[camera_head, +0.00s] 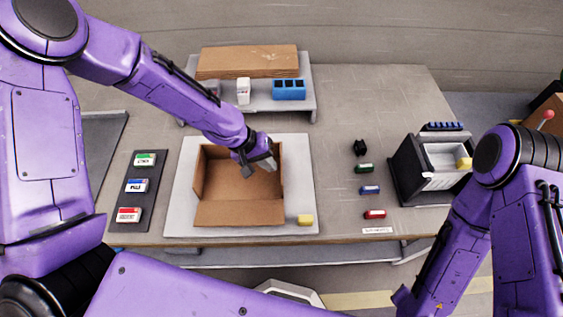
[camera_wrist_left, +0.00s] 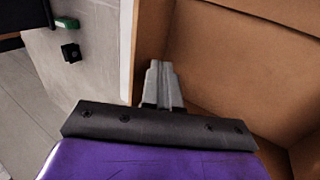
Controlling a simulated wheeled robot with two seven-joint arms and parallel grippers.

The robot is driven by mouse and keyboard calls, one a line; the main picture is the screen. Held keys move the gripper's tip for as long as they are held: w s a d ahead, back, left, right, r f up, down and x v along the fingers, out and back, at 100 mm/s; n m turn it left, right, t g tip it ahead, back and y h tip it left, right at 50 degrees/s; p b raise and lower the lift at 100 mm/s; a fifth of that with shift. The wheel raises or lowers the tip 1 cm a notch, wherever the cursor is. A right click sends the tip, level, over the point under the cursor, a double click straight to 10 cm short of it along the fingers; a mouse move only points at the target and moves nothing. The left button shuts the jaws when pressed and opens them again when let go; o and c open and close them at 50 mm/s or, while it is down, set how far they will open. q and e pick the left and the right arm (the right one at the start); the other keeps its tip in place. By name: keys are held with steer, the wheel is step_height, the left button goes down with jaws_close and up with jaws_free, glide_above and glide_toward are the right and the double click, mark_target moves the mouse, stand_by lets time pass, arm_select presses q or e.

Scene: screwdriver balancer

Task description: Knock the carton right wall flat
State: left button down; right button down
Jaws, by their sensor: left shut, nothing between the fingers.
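The brown open carton (camera_head: 238,212) sits on a pale mat (camera_head: 182,205). Its right wall (camera_head: 280,188) looks upright in the head view. My left gripper (camera_head: 262,166) is inside the carton at its back right, close to the right wall. In the left wrist view, the grey fingers (camera_wrist_left: 162,84) are together with nothing between them. The right wall (camera_wrist_left: 152,35) runs just left of the fingertips there; I cannot tell whether they touch it. My right arm is at the right of the head view, with its gripper out of view.
A yellow block (camera_head: 305,220) lies on the mat's front right corner. Black, green, blue and red small items (camera_head: 370,190) lie right of the mat. A dark tray (camera_head: 134,195) with coloured cards is at left. A shelf (camera_head: 295,103) stands behind, a dark-sided bin (camera_head: 408,172) at right.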

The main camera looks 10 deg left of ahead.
arm_select(q)
steer(key=shift+w+d+f, duration=0.15)
steer(key=shift+w+d, duration=0.05)
steer(key=shift+d, duration=0.5)
steer(key=shift+w+d+f, duration=0.1)
steer(key=shift+w+d, duration=0.1)
steer(key=shift+d, duration=0.5)
steer(key=shift+w+d+f, duration=0.15)
steer(key=shift+w+d, duration=0.05)
steer(key=shift+d, duration=0.5)
steer(key=shift+a, duration=0.15)
steer(key=shift+s+a+r+p, duration=0.1)
steer(key=shift+s+a+p, duration=0.05)
steer(key=shift+a+p, duration=0.25)
steer(key=shift+r, duration=0.1)
step_height(320, 180, up, 7)
steer(key=p, duration=0.7)
steer(key=shift+f, duration=0.2)
